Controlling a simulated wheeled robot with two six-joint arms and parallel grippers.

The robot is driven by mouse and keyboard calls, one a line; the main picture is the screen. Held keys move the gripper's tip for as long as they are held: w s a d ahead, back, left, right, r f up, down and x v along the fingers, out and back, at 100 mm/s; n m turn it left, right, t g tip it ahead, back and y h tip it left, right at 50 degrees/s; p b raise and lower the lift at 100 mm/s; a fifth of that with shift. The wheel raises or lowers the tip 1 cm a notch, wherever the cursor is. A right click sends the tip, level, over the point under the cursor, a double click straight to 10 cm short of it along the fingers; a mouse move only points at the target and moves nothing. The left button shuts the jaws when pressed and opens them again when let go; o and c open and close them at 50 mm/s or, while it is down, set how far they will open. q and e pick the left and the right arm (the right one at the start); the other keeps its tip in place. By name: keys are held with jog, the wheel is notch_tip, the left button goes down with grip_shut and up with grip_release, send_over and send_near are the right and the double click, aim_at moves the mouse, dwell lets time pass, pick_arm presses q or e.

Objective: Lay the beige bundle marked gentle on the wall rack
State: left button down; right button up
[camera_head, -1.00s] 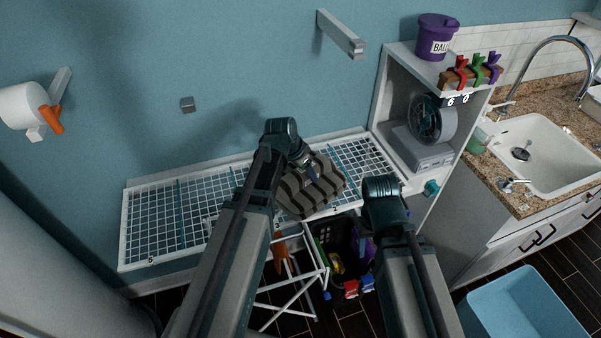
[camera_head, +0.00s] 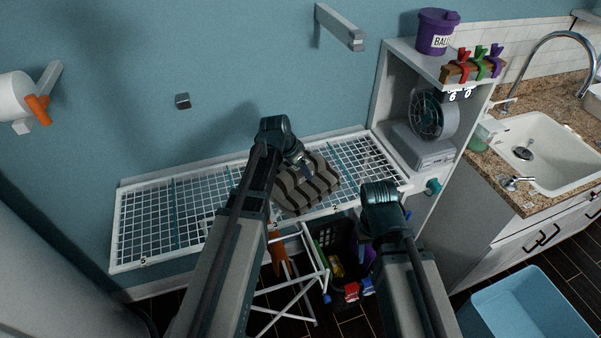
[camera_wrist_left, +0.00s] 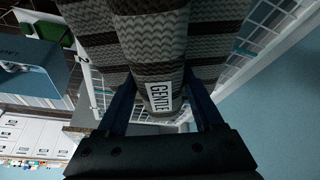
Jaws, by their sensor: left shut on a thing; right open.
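The beige bundle with dark stripes (camera_head: 318,187) is at the right-middle part of the white wire wall rack (camera_head: 113,245). My left gripper (camera_head: 307,172) is shut on it from above. In the left wrist view the bundle (camera_wrist_left: 150,55) sits between the fingers (camera_wrist_left: 160,100), with its white GENTLE label (camera_wrist_left: 159,97) facing the camera. Rack grid shows behind it there. I cannot tell whether the bundle rests on the grid or hangs just above it. My right gripper (camera_head: 388,212) is in front of the rack's right end, its fingers mostly hidden by its arm, and holds nothing visible.
A shelf unit (camera_head: 392,62) with a fan (camera_head: 433,115) stands right of the rack. A dark basket (camera_head: 322,235) and a white folding frame (camera_head: 285,290) are below. A wall bar (camera_head: 340,28) sticks out above. The rack's left part is empty.

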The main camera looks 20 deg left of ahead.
pick_arm(q)
jog(key=shift+f, duration=0.1)
jog(key=shift+c, duration=0.2)
grip_release()
jog(key=p+v, duration=1.1)
jog(key=v, duration=0.1)
jog(key=shift+s+r, duration=0.1)
jog(key=shift+r, duration=0.1)
jog(key=s+d+n+g+y, duration=0.1)
jog(key=s+d+g, duration=0.1)
jog(key=s+d, duration=0.5)
jog(key=s+d+f+n+g+y, duration=0.1)
jog(key=s+d+n+g+y, duration=0.1)
jog(key=s+d, duration=0.6)
jog(key=s, duration=0.4)
jog(key=shift+s+f+y, duration=0.25)
jog(key=shift+f+y, duration=0.05)
jog(key=shift+f, duration=0.05)
